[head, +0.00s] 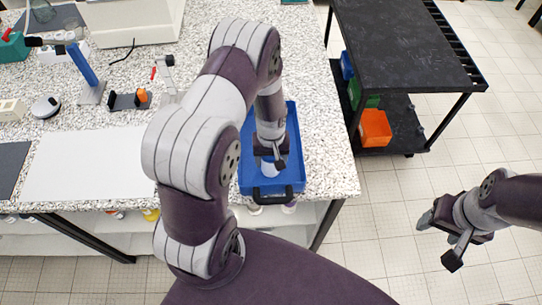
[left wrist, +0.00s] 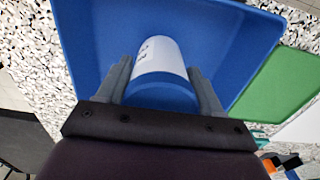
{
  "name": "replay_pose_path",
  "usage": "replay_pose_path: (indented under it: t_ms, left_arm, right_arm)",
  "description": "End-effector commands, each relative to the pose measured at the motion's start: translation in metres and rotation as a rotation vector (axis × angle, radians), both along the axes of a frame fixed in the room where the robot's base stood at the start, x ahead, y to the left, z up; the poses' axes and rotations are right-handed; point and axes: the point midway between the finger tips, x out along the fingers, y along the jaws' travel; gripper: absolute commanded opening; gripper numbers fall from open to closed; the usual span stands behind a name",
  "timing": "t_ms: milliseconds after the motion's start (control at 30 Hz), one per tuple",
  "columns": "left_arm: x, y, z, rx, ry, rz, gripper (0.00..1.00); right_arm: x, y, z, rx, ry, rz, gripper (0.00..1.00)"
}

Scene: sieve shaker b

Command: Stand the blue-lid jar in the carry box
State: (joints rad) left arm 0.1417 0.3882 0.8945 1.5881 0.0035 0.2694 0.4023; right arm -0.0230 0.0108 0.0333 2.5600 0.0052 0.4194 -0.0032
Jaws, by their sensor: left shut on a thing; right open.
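The blue carry box (head: 245,182) stands on the speckled bench near its right end, with a dark handle at its front. My left gripper (head: 268,160) is inside the box outline and shut on the blue-lid jar. In the left wrist view the jar (left wrist: 160,58) has a white body with print and a blue lid, between the two grey fingers (left wrist: 160,75). The blue box floor (left wrist: 95,35) shows behind it. I cannot tell whether the jar touches the floor. My right gripper (head: 446,240) is open and empty, over the tiled floor, away from the bench.
A white mat (head: 90,165) lies left of my arm. A blue stand (head: 88,75) and small tools stand behind it. A green flat thing (left wrist: 285,95) lies beside the box in the left wrist view. A black cart (head: 405,45) with bins stands right of the bench.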

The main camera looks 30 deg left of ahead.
Motion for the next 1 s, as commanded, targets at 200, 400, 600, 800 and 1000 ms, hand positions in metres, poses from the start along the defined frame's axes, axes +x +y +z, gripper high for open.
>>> replay_pose_path:
  t_ms: [200, 400, 600, 800, 1000]
  left_arm:
    - [0.000, 0.000, -0.003, 0.000, 0.000, 0.000, 0.88]
    - [0.000, 0.000, -0.002, 0.000, 0.000, 0.000, 0.91]
    - [0.001, 0.000, 0.005, 0.000, -0.002, 0.000, 0.91]
    - [0.002, 0.000, 0.045, 0.001, -0.007, 0.000, 0.91]
    - [0.001, 0.000, 0.090, 0.000, -0.004, 0.000, 0.91]
  right_arm:
    - [0.000, 0.000, -0.002, 0.000, 0.000, 0.000, 0.60]
    - [0.000, 0.000, -0.002, 0.000, 0.000, 0.000, 0.60]
    - [0.000, 0.000, -0.002, 0.000, 0.000, 0.000, 0.60]
    - [0.000, 0.000, -0.014, 0.000, 0.000, 0.000, 0.60]
    - [0.000, 0.000, -0.023, 0.000, 0.000, 0.000, 0.60]
